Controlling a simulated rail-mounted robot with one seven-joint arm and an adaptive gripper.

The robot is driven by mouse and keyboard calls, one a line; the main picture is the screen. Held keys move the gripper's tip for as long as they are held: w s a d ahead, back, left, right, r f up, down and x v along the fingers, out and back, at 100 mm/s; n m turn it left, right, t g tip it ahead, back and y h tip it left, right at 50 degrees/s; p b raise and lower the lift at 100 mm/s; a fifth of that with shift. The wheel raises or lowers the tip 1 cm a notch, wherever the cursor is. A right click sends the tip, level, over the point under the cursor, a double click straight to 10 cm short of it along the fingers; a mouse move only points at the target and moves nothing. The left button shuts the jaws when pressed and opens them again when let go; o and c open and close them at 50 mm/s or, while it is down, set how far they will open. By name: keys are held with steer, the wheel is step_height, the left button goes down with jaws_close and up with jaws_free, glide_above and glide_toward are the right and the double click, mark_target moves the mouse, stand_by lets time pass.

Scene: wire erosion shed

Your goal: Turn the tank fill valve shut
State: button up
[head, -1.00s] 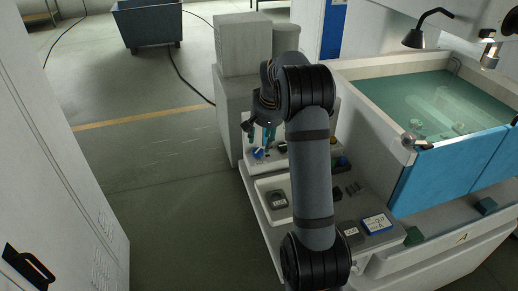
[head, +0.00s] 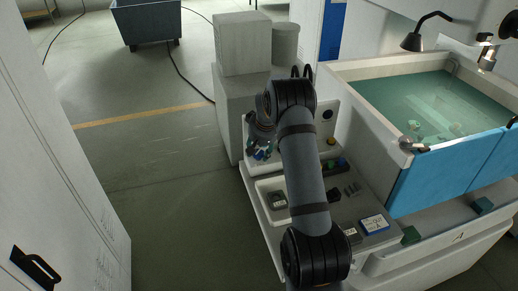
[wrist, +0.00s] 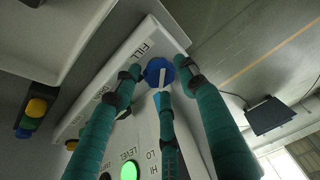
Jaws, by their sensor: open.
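The fill valve is a round blue knob (wrist: 153,66) with a pale bar across its face, beside the word FILL on a white panel (wrist: 142,140) in the wrist view. My gripper (wrist: 158,79) has several teal-wrapped fingers, spread open, with their tips around and close to the knob. I cannot tell whether any fingertip touches it. In the head view my gripper (head: 260,150) is low over the far left corner of the machine and largely hides the valve.
A lit green button (wrist: 129,171) sits near the LEVEL label. The machine's tank (head: 440,105) holds greenish water behind blue front panels. A white cabinet (head: 60,150) stands at left and a wheeled bin (head: 147,22) at the back.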

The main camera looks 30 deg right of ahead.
steer(key=shift+f, duration=0.1)
steer(key=shift+c, duration=1)
steer(key=c, duration=0.7)
steer(key=shift+w+m+b, duration=0.1)
steer(key=shift+m+b, duration=0.2)
steer(key=shift+b, duration=0.15)
steer(key=m+b, duration=0.1)
steer(key=m+h+b, duration=0.1)
steer(key=m+b, duration=0.1)
steer(key=b, duration=0.1)
steer(key=shift+w+a+f, duration=0.15)
steer(key=shift+a, duration=0.1)
steer(key=m+g+h+b, duration=0.1)
steer(key=m+b, duration=0.1)
steer(key=shift+m, duration=0.3)
steer(key=shift+w+a+r+m+g+h+b, duration=0.1)
steer(key=shift+r+m+g+h+b, duration=0.1)
steer(key=shift+m, duration=0.4)
steer(key=shift+r+m+g+h+b, duration=0.1)
steer(key=shift+m+h+b, duration=0.1)
steer(key=shift+m, duration=0.4)
